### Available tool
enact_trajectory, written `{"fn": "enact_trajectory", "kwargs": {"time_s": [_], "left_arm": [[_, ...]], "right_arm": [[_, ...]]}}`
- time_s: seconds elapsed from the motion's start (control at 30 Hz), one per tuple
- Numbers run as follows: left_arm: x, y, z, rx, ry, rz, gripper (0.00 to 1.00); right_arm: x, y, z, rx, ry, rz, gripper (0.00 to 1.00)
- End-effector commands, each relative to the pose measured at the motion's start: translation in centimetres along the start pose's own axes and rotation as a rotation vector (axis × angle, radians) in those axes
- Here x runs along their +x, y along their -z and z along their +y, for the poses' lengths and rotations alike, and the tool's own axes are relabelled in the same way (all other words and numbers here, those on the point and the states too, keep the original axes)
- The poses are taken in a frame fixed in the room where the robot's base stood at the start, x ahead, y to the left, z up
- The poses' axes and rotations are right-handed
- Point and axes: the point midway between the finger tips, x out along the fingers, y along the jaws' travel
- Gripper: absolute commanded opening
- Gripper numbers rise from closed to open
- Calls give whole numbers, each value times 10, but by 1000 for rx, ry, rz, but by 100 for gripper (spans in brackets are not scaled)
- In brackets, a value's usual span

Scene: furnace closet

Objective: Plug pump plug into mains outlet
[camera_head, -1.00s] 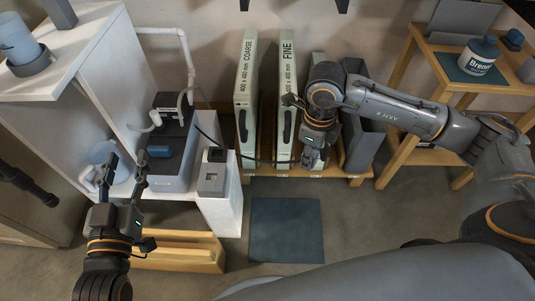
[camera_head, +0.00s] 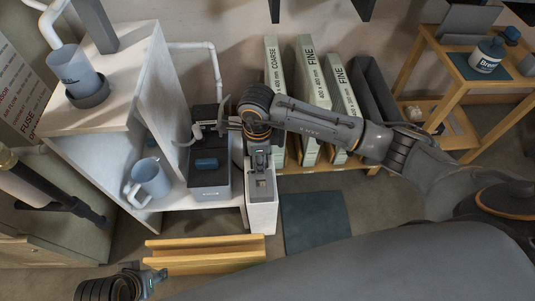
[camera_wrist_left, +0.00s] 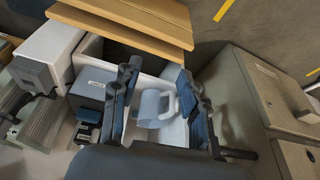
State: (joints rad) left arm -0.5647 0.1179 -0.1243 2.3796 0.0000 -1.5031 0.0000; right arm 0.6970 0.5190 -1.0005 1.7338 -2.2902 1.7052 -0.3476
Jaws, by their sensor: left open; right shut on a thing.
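The mains outlet (camera_head: 262,190) is a grey box on top of a white post, in the middle of the head view. My right gripper (camera_head: 260,168) points down at it and is shut on the pump plug, which the fingers hide. I cannot tell whether the plug touches the outlet. The pump (camera_head: 210,182) is a dark grey box with a blue part, left of the post; it also shows in the left wrist view (camera_wrist_left: 88,82). My left gripper (camera_head: 156,277) is low at the left of the head view; its fingers (camera_wrist_left: 160,72) are open and empty in the wrist view.
A blue-grey mug (camera_head: 150,178) stands on the white shelf left of the pump. Upright filters (camera_head: 313,75) stand behind my right arm. A dark mat (camera_head: 315,220) lies right of the post.

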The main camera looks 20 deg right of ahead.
Motion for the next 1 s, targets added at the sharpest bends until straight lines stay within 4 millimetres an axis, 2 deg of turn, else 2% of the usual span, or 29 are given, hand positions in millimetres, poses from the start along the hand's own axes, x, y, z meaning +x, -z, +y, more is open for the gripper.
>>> {"fn": "enact_trajectory", "kwargs": {"time_s": [0.47, 0.73, 1.0], "left_arm": [[-4, -1, 0, 0, 1, -1, 44], [-8, -6, 0, -1, 2, 12, 44], [-3, 23, 3, 4, -4, 141, 44]], "right_arm": [[1, 0, 0, -1, 0, 0, 0], [29, 0, 0, -1, 0, 1, 0], [35, 0, 0, -1, 0, 0, 0]]}}
